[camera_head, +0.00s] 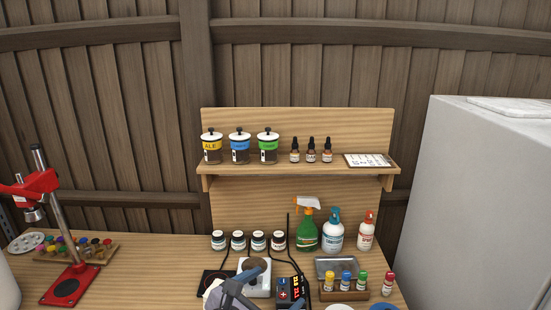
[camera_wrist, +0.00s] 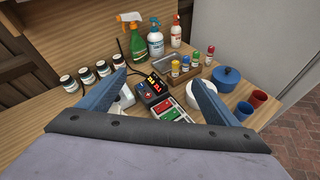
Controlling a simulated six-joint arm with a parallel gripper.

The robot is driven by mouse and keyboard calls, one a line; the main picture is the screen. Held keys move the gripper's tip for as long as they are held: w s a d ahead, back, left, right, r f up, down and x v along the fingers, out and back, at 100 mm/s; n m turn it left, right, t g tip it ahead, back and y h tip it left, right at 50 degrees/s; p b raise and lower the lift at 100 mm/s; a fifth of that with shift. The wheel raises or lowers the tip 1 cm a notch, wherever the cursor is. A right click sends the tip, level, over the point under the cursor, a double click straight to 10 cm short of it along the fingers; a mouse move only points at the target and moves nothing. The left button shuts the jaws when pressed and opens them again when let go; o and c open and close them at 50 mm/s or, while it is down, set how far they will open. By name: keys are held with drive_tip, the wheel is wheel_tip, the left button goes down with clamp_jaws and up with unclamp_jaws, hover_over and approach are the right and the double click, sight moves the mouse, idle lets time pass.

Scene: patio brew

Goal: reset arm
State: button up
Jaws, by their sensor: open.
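My gripper (camera_wrist: 157,76) shows in the wrist view with its two blue fingers spread wide apart. Nothing is between the fingertips, and the workbench lies beyond them. In the head view part of my gripper (camera_head: 236,290) shows at the bottom edge, in front of a white device (camera_head: 256,288) with a round brown top. The fingers hide part of the bench there.
Behind are several small jars (camera_head: 238,241), a green spray bottle (camera_head: 307,232) and a shelf (camera_head: 330,171). A red press (camera_head: 68,285) stands left.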

drive_tip(key=s+d+f+m+g, duration=0.4)
drive_tip(key=s+d+f+m, duration=0.15)
drive_tip(key=d, duration=0.25)
drive_tip(key=s+d+f+m+g, duration=0.4)
drive_tip(key=d+f+m+g, duration=0.1)
drive_tip(key=d+m, duration=0.15)
drive_tip(key=s+d+f+m+g+y, duration=0.1)
drive_tip(key=s+f+m+y, duration=0.4)
drive_tip(key=m, duration=1)
drive_tip(key=shift+s+f+g+y+b, duration=0.2)
drive_tip(key=shift+s+g+y+b, duration=0.5)
drive_tip(key=shift+s, duration=1.15)
drive_tip(key=shift+y, duration=0.3)
